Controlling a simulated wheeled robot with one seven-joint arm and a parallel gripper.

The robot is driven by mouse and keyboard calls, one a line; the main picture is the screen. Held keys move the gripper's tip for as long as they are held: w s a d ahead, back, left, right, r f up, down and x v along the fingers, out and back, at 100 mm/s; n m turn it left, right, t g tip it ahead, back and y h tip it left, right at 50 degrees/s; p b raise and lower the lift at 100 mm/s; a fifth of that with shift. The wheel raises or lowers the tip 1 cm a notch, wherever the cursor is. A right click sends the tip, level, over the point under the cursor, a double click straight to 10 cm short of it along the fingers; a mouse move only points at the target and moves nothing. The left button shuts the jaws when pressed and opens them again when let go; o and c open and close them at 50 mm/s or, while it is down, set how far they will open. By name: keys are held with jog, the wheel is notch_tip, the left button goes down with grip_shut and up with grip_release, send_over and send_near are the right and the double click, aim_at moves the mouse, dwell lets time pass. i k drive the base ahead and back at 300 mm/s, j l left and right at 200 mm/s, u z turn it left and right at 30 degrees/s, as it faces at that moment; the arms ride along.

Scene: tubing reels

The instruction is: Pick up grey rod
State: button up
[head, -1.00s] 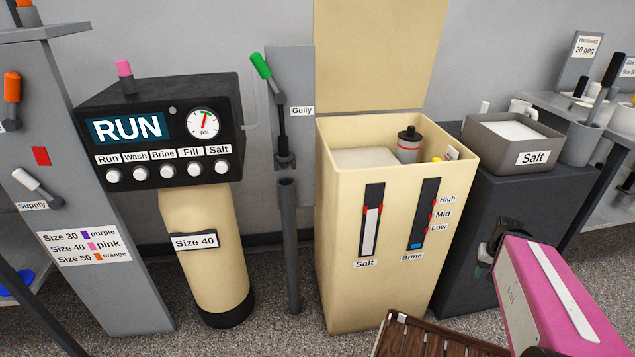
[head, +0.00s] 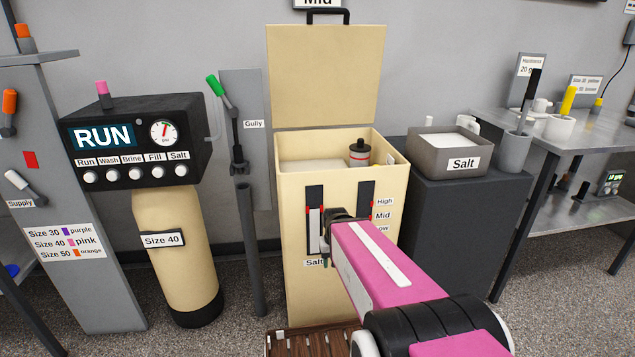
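I cannot be sure which thing is the grey rod. A stick with a black upper part (head: 531,88) and a greyish lower part stands upright in a grey cup (head: 515,152) at the right of the dark stand. My pink arm reaches in from the lower right, and my gripper (head: 328,240) is at its far end, in front of the cream tank. It is small and dark and partly hidden by the arm, so its opening does not show. No held object is visible. The gripper is well left of the cup.
The open cream tank (head: 330,185) holds a grey-and-black cylinder (head: 359,153). A salt tub (head: 436,150) sits on the dark stand (head: 455,215). A grey table (head: 600,140) with white cups stands at right. A slatted brown crate (head: 310,342) lies below the arm.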

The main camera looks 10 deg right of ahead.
aim_at(534, 78)
jog(key=z, duration=1.65)
jog(key=k+l, duration=0.4)
jog(key=i+j, duration=0.4)
